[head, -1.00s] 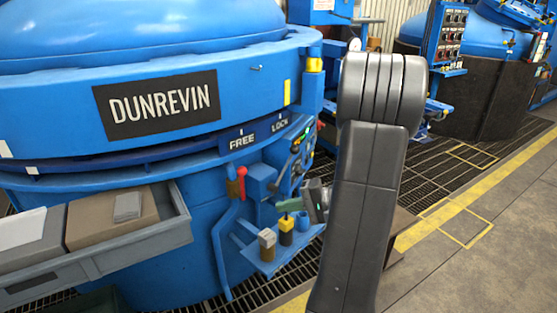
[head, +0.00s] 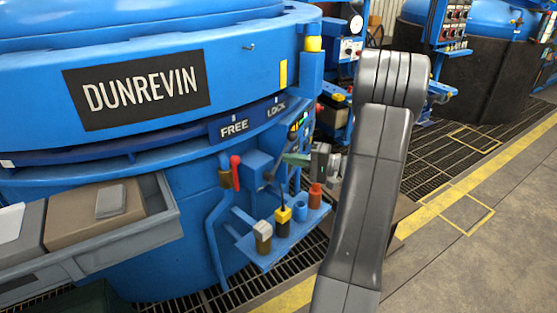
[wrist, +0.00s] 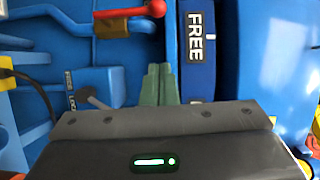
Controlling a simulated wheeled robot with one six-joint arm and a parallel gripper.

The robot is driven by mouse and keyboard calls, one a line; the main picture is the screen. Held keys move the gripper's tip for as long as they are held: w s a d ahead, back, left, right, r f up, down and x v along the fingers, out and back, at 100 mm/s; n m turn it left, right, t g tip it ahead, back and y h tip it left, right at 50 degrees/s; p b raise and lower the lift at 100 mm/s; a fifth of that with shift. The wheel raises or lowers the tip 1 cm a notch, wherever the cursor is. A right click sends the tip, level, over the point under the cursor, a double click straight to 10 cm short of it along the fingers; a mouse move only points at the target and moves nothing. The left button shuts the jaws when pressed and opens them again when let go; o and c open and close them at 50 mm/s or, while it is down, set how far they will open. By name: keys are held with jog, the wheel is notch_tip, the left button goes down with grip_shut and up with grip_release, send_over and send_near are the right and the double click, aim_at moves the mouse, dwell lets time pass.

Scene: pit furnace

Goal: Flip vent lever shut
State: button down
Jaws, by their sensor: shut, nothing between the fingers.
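A red-handled lever (head: 235,163) sits on a brass valve (head: 226,180) on a blue pipe, left of a blue box (head: 257,164). It fits a vent lever, but I see no vent label. The red handle (wrist: 145,10) also shows at the top of the wrist view, with the brass valve (wrist: 110,28) beside it. My gripper (head: 286,158) has green fingers, shut together and empty, in front of the furnace right of the box. In the wrist view the fingertips (wrist: 159,68) point toward the furnace, apart from the red handle.
A grey toggle lever (wrist: 97,101) projects from the box near my fingers. A blue shelf (head: 270,258) below carries several small items, including a yellow-and-black one (head: 283,220) and an orange cup (head: 315,196). A grey tray (head: 160,222) juts out at left. FREE and LOCK plates are above.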

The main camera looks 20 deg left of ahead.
jog(key=s+a+b, duration=0.2)
jog(key=s+a, duration=0.1)
jog(key=a, duration=0.8)
jog(key=shift+a+f, duration=0.15)
jog(key=shift+f, duration=0.05)
jog(key=shift+s, duration=0.1)
